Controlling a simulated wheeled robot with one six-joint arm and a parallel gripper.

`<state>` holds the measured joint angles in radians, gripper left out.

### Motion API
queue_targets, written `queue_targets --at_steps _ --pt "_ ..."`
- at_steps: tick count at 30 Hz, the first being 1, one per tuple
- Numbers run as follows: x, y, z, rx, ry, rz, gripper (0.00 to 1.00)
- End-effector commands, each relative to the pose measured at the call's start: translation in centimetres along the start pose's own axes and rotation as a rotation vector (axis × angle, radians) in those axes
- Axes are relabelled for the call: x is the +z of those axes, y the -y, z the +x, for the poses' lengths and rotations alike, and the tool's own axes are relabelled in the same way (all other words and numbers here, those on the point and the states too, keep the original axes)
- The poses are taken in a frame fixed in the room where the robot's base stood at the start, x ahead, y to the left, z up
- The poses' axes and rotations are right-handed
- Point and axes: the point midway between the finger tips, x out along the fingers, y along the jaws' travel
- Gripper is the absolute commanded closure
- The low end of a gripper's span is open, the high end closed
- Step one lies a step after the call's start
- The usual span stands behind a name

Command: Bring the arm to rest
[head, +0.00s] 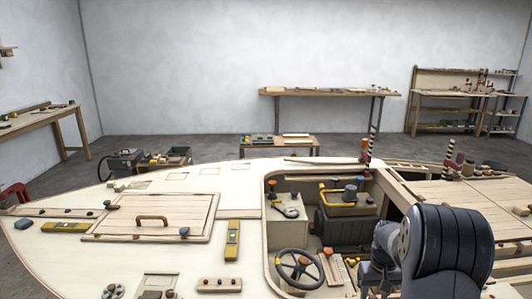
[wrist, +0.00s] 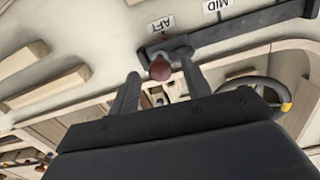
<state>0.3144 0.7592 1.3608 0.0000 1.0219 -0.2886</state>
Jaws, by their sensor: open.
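My gripper (wrist: 160,67) shows in the wrist view with its two dark fingers apart. A reddish-brown round knob (wrist: 160,71) stands between the fingertips, with gaps showing on both sides. The knob is at a dark slotted bar (wrist: 235,30) beside labels reading AFT (wrist: 160,24) and MID (wrist: 217,6). In the head view my dark arm fills the lower right, and I cannot make out the fingers there.
A hatch with a wooden handle (head: 152,219) and a yellow level (head: 232,240) are on the deck. The left deck has bare stretches.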

Motion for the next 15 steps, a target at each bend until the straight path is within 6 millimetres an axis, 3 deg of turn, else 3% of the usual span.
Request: queue_targets --at_steps 15 --pt "0.00 0.00 -0.06 0.000 0.000 -0.416 0.54"
